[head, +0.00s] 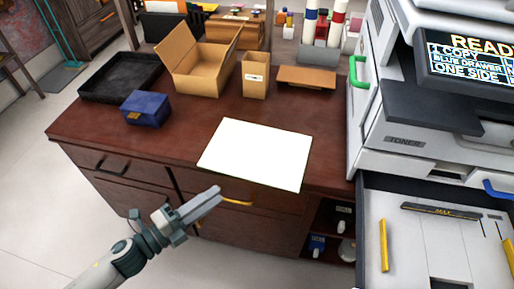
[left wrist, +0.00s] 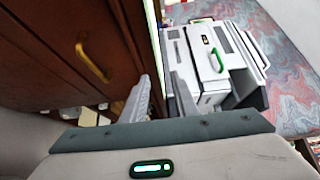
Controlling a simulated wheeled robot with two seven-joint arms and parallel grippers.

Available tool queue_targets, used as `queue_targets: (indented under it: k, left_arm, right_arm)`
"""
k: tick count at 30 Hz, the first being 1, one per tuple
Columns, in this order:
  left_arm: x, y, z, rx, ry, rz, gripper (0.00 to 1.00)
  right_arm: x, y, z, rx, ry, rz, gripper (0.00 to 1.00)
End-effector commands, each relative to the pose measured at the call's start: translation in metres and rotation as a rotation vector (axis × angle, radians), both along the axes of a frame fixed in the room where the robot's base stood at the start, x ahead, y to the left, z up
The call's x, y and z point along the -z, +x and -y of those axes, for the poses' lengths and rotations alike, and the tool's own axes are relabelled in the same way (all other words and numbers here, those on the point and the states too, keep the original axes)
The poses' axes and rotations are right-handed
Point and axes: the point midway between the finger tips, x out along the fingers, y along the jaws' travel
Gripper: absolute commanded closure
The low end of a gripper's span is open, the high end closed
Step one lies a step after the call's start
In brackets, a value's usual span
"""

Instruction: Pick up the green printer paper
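A sheet of printer paper (head: 257,153) lies flat near the front edge of the brown desk; it looks white with a faint greenish edge. No plainly green sheet shows. My left gripper (head: 212,195) is in front of the desk's drawers, below and left of the sheet, apart from it. My right gripper is out of view.
The copier (head: 408,139) stands right of the desk, with a green handle (head: 357,72) and an open paper drawer (head: 437,240). A black tray (head: 92,92), blue box (head: 146,109), open cardboard box (head: 205,73) and small carton (head: 256,77) stand behind the sheet. A yellow drawer handle (head: 237,202) is near my gripper.

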Motion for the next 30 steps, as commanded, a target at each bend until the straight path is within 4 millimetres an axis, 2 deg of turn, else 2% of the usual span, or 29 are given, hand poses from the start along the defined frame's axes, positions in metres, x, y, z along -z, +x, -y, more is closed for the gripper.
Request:
queue_targets:
  k: [6,21,30]
  left_arm:
    - [-0.001,0.016,0.022,0.001,0.000,0.000,0.73]
    - [0.000,0.021,0.027,0.000,-0.001,-0.001,0.73]
    - [0.001,0.043,0.052,0.001,-0.001,0.000,0.73]
  right_arm:
    - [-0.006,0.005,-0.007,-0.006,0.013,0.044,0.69]
    - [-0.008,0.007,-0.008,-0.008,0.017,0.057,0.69]
    - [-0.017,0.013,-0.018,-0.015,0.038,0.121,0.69]
